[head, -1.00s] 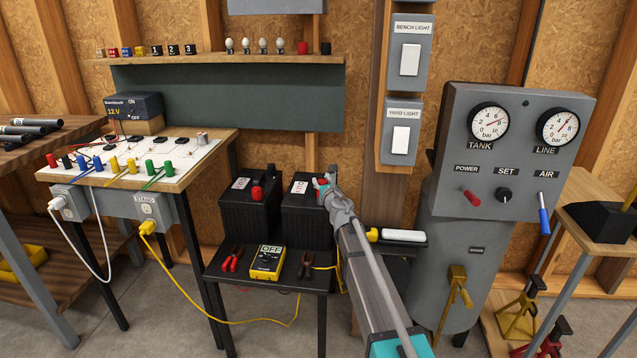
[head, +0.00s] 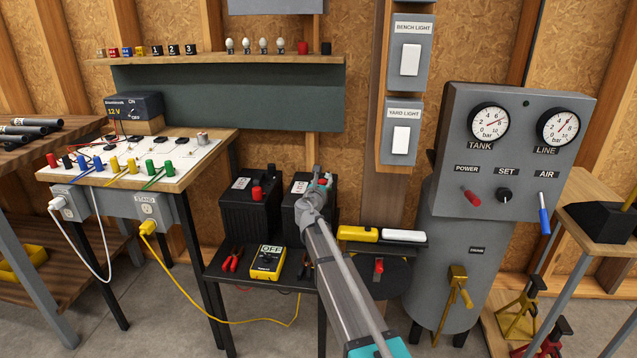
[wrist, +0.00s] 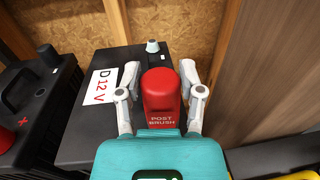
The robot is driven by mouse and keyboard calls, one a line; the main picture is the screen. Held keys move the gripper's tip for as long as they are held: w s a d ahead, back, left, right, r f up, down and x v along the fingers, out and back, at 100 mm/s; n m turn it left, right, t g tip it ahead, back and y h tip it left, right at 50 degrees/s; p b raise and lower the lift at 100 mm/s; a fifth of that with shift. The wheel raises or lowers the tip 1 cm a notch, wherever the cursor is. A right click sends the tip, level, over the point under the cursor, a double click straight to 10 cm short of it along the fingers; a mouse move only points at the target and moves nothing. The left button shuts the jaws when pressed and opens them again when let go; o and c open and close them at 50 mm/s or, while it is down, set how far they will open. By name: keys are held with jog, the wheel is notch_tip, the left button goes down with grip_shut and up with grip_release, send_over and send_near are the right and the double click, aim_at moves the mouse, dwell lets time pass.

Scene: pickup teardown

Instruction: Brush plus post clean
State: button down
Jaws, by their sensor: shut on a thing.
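The red post brush (wrist: 160,98), lettered POST BRUSH, stands between the fingers of my gripper (wrist: 160,85) in the wrist view. My gripper is shut on it; it also shows in the head view (head: 319,181). The brush is over the right black battery (wrist: 92,118), labelled D 12 V, which is also in the head view (head: 299,187). A grey post (wrist: 152,46) stands bare at its far edge, just beyond the brush. The brush's lower end is hidden, so I cannot tell whether it touches a post.
The left battery (head: 242,218) has a red cap (head: 257,192). A yellow meter (head: 267,262) reading OFF and red pliers (head: 232,259) lie in front on the stand. A yellow block (head: 358,233) and a white one (head: 404,236) lie on a shelf to the right.

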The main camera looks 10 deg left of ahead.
jog(key=shift+w+a+m+g+h, duration=0.1)
jog(key=shift+m+g+h, duration=0.5)
jog(key=shift+m+h, duration=1.15)
jog(key=shift+m+g+h, duration=0.25)
jog(key=shift+g+h, duration=0.15)
jog(key=shift+h, duration=0.75)
jog(key=shift+s+y, duration=0.2)
jog(key=shift+y, duration=0.1)
jog(key=shift+d+n+t+y, duration=0.2)
jog(key=shift+n+t+y, duration=0.4)
jog(key=shift+n+y, duration=0.2)
jog(key=shift+n+t+y, duration=0.4)
jog(key=shift+n+y, duration=0.9)
jog(key=shift+y, duration=0.7)
jog(key=shift+w+n+g+y, duration=0.1)
jog(key=shift+n+g+y, duration=0.25)
jog(key=shift+n+y, duration=1.65)
jog(key=shift+n+g+y, duration=0.35)
jog(key=shift+n+y, duration=0.75)
jog(key=shift+y, duration=1.7)
jog(key=shift+a, duration=0.1)
jog(key=shift+m+h, duration=0.3)
jog(key=shift+h, duration=0.2)
